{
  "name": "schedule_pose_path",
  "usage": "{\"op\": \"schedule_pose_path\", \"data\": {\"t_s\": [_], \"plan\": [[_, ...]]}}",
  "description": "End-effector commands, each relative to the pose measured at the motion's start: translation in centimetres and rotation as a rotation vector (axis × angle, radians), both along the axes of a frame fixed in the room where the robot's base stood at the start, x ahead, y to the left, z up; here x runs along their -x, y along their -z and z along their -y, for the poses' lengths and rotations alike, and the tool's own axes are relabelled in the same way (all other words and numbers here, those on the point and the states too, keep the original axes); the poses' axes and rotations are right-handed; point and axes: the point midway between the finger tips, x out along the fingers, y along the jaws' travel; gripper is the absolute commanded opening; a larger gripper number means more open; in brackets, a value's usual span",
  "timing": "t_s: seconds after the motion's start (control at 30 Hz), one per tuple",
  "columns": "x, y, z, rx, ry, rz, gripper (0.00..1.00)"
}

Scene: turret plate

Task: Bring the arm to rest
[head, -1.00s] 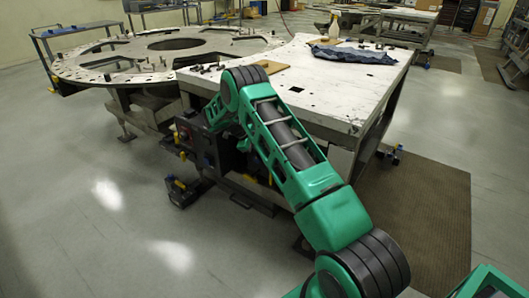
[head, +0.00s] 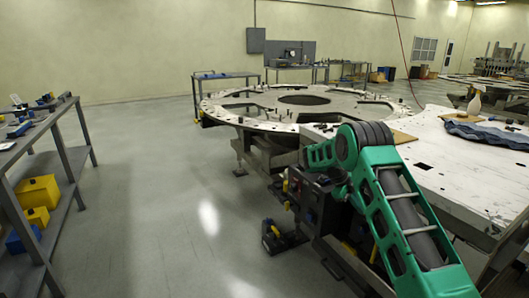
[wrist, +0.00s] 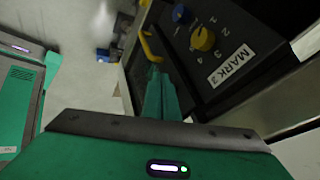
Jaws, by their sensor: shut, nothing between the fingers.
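My green arm (head: 400,215) rises from the lower right of the head view and bends over at a dark-ringed joint beside the white-topped table (head: 440,160). Its far end drops behind that bend, and my gripper cannot be made out there. In the wrist view my gripper (wrist: 157,75) shows as narrow teal fingers, together and empty. They point toward a dark control box (wrist: 205,85) with a yellow knob, a blue knob and a "MARK" label. A yellow handle (wrist: 148,46) is close to the fingertips; I cannot tell whether they touch.
A large round turret plate (head: 225,108) stands behind the table. A grey shelf (head: 60,180) with yellow bins (head: 38,192) stands at left. The floor (head: 150,215) between is clear.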

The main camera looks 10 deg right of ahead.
Motion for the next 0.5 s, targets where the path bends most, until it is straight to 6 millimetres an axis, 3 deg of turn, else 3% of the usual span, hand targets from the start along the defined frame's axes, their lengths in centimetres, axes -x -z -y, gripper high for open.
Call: {"op": "schedule_pose_path", "data": {"t_s": [0.27,0.5], "plan": [[5.0,-8.3,2.5,-0.101,-0.227,-0.141,0.00],[11.6,-14.3,4.0,-0.205,-0.464,-0.268,0.00]]}}
